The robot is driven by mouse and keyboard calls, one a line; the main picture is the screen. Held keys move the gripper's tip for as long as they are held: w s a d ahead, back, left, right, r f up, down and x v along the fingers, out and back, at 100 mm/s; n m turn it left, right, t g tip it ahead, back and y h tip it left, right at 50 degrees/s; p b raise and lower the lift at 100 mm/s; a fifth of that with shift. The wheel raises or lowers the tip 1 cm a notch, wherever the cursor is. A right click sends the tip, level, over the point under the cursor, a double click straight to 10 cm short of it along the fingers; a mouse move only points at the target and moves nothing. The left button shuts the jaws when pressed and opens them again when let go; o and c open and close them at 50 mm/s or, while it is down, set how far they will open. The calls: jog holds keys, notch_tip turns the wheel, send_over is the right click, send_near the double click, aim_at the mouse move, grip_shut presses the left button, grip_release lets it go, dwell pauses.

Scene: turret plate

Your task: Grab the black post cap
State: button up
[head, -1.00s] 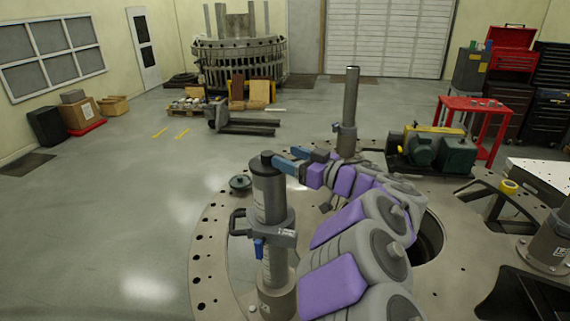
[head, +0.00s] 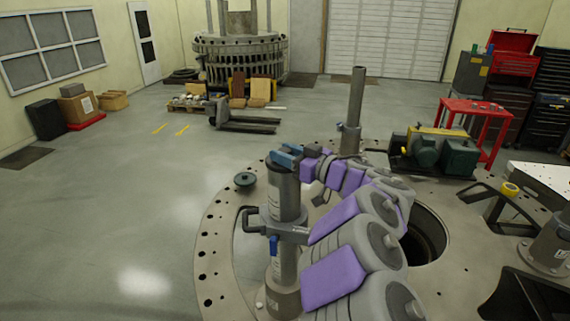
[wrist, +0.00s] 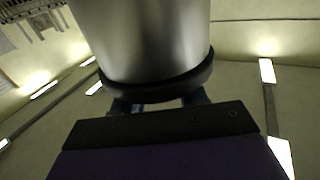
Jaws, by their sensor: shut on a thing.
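The black post cap sits on top of the grey metal post (head: 284,200) left of my arm. In the head view it is mostly hidden under my gripper (head: 285,155). In the wrist view the black post cap (wrist: 160,90) shows as a dark rim at the end of the shiny post. My gripper has blue fingers, and they show on both sides of the cap in the wrist view (wrist: 162,103). It is shut on the cap, with the cap still against the post's end.
A second post (head: 355,105) stands behind, at the edge of the round plate (head: 215,235). A dark lid-like disc (head: 245,179) lies on the plate's left rim. A green motor unit (head: 435,150) and a red table (head: 478,115) stand to the right.

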jog(key=shift+c, duration=0.6)
